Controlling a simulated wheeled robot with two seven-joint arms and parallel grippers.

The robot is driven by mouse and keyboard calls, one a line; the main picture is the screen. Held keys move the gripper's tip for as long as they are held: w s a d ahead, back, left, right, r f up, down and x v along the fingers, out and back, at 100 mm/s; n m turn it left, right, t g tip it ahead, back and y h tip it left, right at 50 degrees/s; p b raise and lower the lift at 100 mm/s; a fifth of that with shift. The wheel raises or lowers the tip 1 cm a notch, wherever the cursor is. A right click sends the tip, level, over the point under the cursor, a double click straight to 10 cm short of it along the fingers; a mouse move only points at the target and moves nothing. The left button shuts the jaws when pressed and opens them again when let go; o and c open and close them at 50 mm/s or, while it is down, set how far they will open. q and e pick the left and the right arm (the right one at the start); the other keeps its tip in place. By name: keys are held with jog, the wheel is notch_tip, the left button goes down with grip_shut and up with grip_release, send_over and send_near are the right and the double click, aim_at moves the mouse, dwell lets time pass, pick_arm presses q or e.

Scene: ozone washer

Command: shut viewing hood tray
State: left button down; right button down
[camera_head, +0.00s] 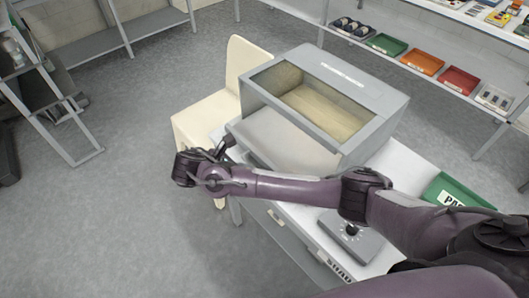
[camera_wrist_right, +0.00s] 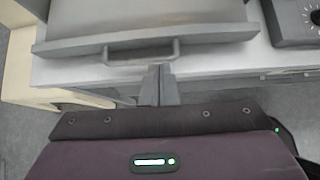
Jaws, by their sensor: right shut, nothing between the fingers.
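The viewing hood (camera_head: 374,97) is a grey box with a sloped window, standing on a white table. Its light grey tray (camera_head: 284,139) sticks out of the side facing me, so it is at least partly open. In the right wrist view the tray's front edge (camera_wrist_right: 72,47) and its bar handle (camera_wrist_right: 140,50) show at the top. My right arm reaches across in front of the tray. My right gripper (camera_wrist_right: 160,70) is shut and empty, with its fingertips close to the right end of the handle; I cannot tell whether they touch. My left gripper is not in view.
A grey box with a dial (camera_head: 350,236) and a green bin (camera_head: 455,190) sit on the table below and right of my arm. A cream chair (camera_head: 240,65) stands beside the table's left end. Shelves with coloured trays (camera_head: 422,61) stand behind.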

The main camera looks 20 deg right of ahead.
jog(key=p, duration=0.2)
send_near(281, 160)
jog(key=shift+s+a+f, duration=0.25)
jog(key=shift+a+f, duration=0.25)
jog(key=shift+f, duration=0.1)
jog(key=shift+s+a+f, duration=0.25)
jog(key=shift+a+f, duration=0.3)
jog(key=shift+f, duration=0.1)
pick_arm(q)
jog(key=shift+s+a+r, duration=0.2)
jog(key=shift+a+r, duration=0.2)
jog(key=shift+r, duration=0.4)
pick_arm(e)
jog(key=shift+d+f, duration=0.25)
jog(key=shift+f, duration=0.15)
jog(key=shift+w, duration=0.1)
jog(key=w+d, duration=0.1)
jog(key=d, duration=0.1)
jog(key=w+d, duration=0.1)
jog(key=d, duration=0.2)
jog(key=w+d+p, duration=0.1)
jog(key=d, duration=0.2)
jog(key=shift+d, duration=0.2)
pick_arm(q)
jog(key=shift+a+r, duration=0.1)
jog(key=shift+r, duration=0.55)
pick_arm(e)
jog(key=shift+a+r, duration=0.1)
jog(key=shift+r, duration=0.05)
